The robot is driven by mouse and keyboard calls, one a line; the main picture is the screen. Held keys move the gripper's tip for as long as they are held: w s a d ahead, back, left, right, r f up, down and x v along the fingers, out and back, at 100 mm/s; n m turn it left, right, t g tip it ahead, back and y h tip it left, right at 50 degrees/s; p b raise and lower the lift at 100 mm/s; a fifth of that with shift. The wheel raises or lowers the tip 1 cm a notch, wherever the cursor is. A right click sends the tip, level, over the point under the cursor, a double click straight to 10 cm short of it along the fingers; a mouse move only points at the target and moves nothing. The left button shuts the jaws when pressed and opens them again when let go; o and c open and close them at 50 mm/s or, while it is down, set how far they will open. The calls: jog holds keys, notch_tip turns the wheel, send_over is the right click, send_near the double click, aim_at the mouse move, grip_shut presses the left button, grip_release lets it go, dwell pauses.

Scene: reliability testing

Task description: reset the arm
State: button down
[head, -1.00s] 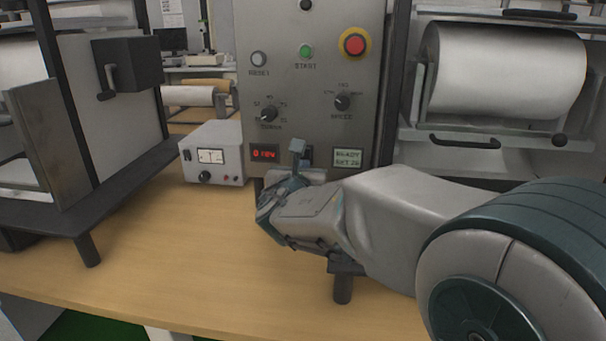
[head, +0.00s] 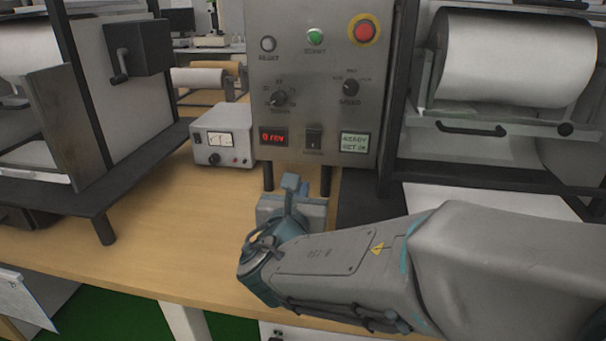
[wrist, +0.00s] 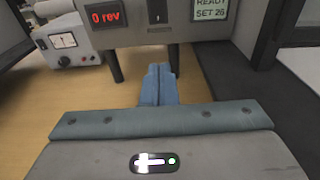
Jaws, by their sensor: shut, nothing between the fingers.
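My arm reaches in from the right in the head view, and my gripper (head: 291,184) is in front of and below the grey control panel (head: 313,105). In the wrist view, the fingers of my gripper (wrist: 158,72) are together with nothing between them, pointing at the foot of the panel. They appear apart from the panel. The panel has a white RESET button (head: 268,44), a green START button (head: 315,36), a red button (head: 366,32) on a yellow ring, and two black knobs. A dark rocker switch (head: 313,138) sits between a red display reading "0 rev" (head: 273,137) and a green display (head: 355,142).
A small meter box (head: 220,137) stands left of the panel. A machine with a dark crank box (head: 133,48) is at the left, and one with a white roll (head: 518,60) at the right. Bare wooden tabletop (head: 170,225) lies at the front left.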

jog(key=shift+s+a, duration=0.1)
jog(key=shift+s, duration=0.2)
